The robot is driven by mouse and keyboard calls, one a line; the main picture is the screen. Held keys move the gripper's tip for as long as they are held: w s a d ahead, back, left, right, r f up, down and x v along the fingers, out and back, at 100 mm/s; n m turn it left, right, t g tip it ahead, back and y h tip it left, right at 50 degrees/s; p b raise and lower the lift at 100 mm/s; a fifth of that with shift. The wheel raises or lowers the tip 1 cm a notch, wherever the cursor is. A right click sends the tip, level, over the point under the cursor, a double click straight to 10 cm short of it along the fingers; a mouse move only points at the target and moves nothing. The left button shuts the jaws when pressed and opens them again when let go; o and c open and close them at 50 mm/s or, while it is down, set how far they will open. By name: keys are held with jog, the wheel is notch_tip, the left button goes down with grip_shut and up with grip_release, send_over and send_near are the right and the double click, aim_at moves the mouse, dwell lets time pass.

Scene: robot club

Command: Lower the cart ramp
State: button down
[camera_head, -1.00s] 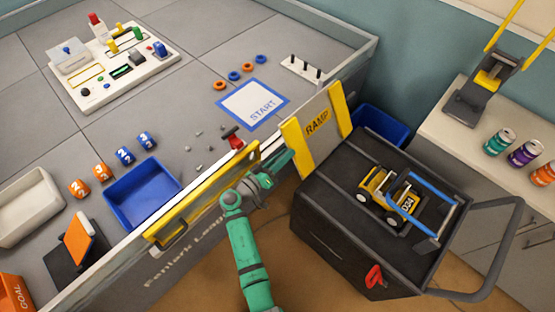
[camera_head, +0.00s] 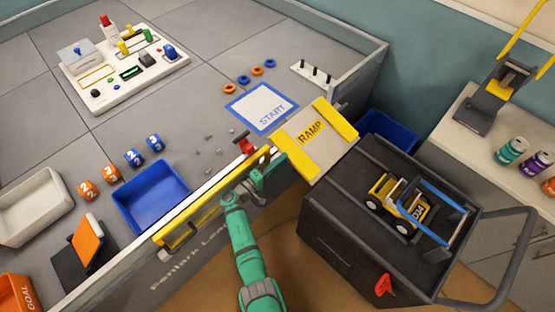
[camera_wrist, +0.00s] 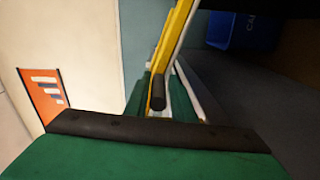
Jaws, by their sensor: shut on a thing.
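The cart ramp (camera_head: 312,138) is a pale panel with yellow side strips and the word RAMP. It is hinged at the near-left edge of the black cart (camera_head: 330,205) and leans out over the arena wall towards the START square (camera_head: 262,108). I cannot tell if its far end touches the arena. My gripper (camera_head: 268,170) is at the ramp's left side, shut on it. In the wrist view, the ramp's yellow edge (camera_wrist: 178,32) and a dark round peg (camera_wrist: 158,92) lie between my green fingers; the fingertips are partly hidden.
A yellow and blue toy loader (camera_head: 400,205) sits on the cart, with a red lever (camera_head: 384,286) on its side. A yellow gate-like strip (camera_head: 200,222) runs along the arena wall (camera_head: 125,272) beside my arm. A blue bin (camera_head: 388,132) stands behind the cart.

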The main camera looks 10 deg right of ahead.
jog(key=shift+f, duration=0.35)
jog(key=c, duration=1.7)
grip_release()
jog(key=shift+r, duration=0.1)
jog(key=shift+s+a, duration=0.1)
jog(key=shift+a, duration=0.2)
jog(key=v, duration=1)
jog(key=shift+s, duration=0.15)
